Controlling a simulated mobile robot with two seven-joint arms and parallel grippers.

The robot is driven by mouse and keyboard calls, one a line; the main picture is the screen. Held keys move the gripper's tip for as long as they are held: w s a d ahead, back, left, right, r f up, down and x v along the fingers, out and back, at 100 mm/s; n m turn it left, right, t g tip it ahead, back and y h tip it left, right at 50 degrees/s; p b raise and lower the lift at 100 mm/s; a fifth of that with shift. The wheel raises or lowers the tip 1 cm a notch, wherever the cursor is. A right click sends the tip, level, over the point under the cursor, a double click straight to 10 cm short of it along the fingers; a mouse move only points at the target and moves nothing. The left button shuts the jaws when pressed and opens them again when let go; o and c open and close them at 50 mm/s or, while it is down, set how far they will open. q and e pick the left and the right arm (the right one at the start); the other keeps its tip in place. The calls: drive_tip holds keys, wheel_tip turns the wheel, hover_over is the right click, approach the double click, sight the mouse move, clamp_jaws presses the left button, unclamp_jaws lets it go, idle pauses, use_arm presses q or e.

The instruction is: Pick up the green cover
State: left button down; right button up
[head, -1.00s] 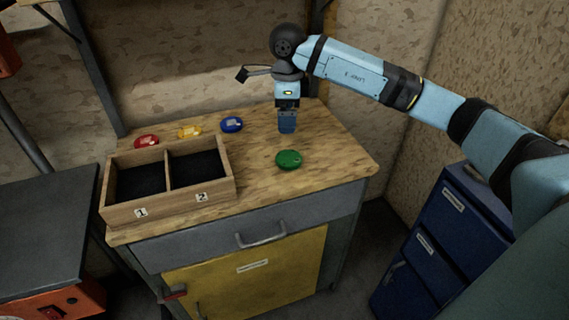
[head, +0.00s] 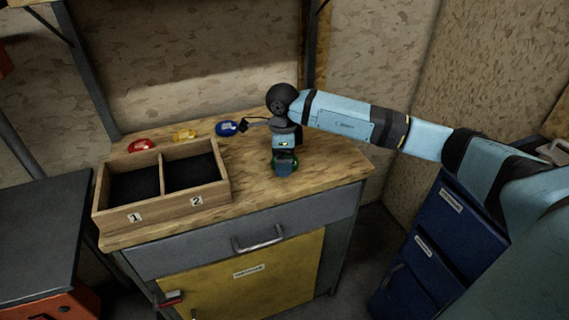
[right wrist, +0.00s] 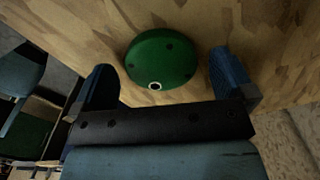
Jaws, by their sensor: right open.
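The green cover (right wrist: 162,58) is a round disc with small dark holes and one pale-rimmed hole. It lies flat on the wooden worktop. In the head view only parts of its green edge (head: 295,161) show behind my right gripper (head: 285,170). In the right wrist view my right gripper (right wrist: 168,85) is open, with one blue finger on each side of the cover and gaps between. I cannot tell whether the fingertips touch the worktop. My left gripper is not in view.
A wooden box (head: 150,212) with two dark-lined compartments, labelled 1 and 2, stands left on the worktop (head: 330,160). Behind it lie a red cover (head: 141,146), a yellow cover (head: 184,136) and a blue cover (head: 227,128). Blue drawers (head: 445,225) stand to the right.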

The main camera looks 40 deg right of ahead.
drive_tip(key=shift+f, duration=0.4)
drive_tip(key=c, duration=1)
drive_tip(key=shift+c, duration=0.3)
drive_tip(key=shift+r, duration=0.2)
